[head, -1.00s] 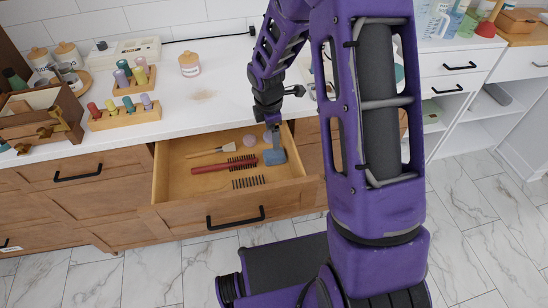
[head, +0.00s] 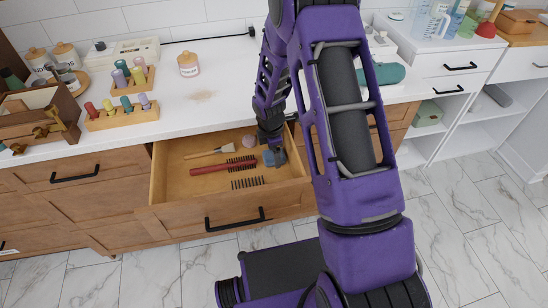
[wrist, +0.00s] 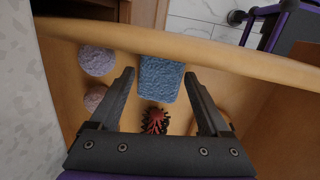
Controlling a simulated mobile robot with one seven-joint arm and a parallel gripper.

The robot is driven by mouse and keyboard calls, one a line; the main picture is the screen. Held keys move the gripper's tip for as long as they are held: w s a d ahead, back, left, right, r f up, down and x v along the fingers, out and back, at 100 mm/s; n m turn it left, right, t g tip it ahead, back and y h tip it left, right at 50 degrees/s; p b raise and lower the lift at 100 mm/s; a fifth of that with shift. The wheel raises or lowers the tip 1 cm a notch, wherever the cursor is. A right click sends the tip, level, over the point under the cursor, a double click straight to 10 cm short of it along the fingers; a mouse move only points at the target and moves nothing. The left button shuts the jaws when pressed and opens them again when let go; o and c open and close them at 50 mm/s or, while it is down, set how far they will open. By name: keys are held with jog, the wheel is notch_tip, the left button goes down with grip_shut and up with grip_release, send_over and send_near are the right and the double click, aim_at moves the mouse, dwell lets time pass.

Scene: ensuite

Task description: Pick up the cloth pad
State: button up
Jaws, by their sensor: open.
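The cloth pad appears to be a blue, rough-textured rectangle (wrist: 160,78) lying in the open wooden drawer. In the wrist view it lies ahead, between the two spread fingers of my gripper (wrist: 159,76). The fingers are apart, with a finger on each side of the pad; I cannot tell whether they touch it. In the head view, my gripper (head: 275,148) is down in the right part of the drawer and partly covers the pad (head: 268,158).
The drawer (head: 165,185) also holds a red brush (head: 222,167), a wooden-handled brush (head: 210,152), a dark comb-like piece (head: 247,183) and round pinkish pads (wrist: 97,60). The drawer's front wall (wrist: 200,47) runs close beyond the pad. The countertop (head: 220,115) is above.

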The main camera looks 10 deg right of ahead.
jog(key=shift+c, duration=0.3)
jog(key=c, duration=0.9)
jog(key=shift+r, duration=0.1)
